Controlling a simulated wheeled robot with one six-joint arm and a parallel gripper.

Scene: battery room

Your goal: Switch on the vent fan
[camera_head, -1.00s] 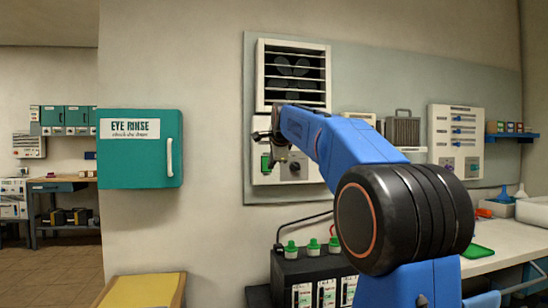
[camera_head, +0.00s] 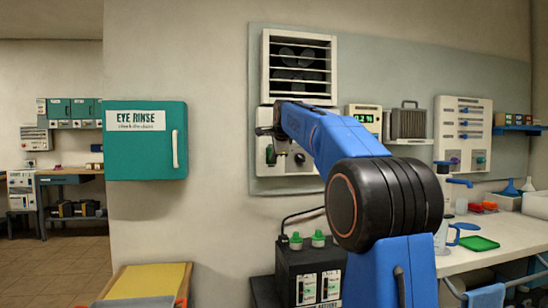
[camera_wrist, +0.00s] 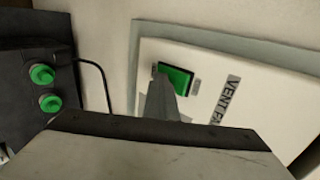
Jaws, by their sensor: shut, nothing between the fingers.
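The vent fan (camera_head: 299,72) sits behind a white louvred grille on the wall panel. Below it is a white control box (camera_head: 308,182) with a dark round knob (camera_head: 299,159). In the wrist view, a green rocker switch (camera_wrist: 178,78) in a dark frame sits on the box, beside a label (camera_wrist: 225,98) reading "VENT FA…", partly cut off. My gripper (camera_wrist: 160,82) is shut and empty, its tip right at the switch and covering part of it. I cannot tell whether it touches. In the head view, my gripper (camera_head: 266,131) is in front of the box's left part.
A black battery (camera_head: 292,268) with green caps (camera_head: 318,239) stands below the box; its caps also show in the wrist view (camera_wrist: 43,75). A teal eye rinse cabinet (camera_head: 146,155) juts out at left. A bench (camera_head: 500,232) with a jug (camera_head: 445,236) is at right.

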